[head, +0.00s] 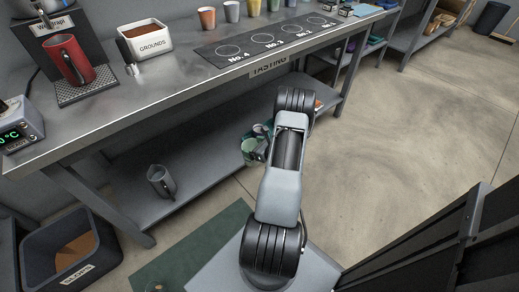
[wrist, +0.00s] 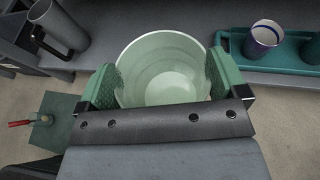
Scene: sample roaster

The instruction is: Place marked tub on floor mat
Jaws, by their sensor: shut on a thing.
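My gripper (wrist: 162,80) is shut on a pale green tub (wrist: 165,58), with its green-padded fingers on opposite sides of the rim. The wrist view looks into the tub, which appears empty; no mark on it shows. In the head view the tub (head: 249,147) is partly hidden by my gripper (head: 258,142), beside the lower shelf of the bench. The dark green floor mat (head: 205,243) lies at the bottom of the head view, left of my arm, apart from the tub. It seems to show also at the left of the wrist view (wrist: 62,108).
A grey jug (head: 161,181) stands on the lower shelf (head: 205,180). A dark bin marked SLOPS (head: 40,243) stands left of the mat. In the wrist view a teal tray (wrist: 285,55) holds a white-and-blue cup (wrist: 264,37). A red-handled thing (wrist: 22,123) lies by the mat. Floor on the right is clear.

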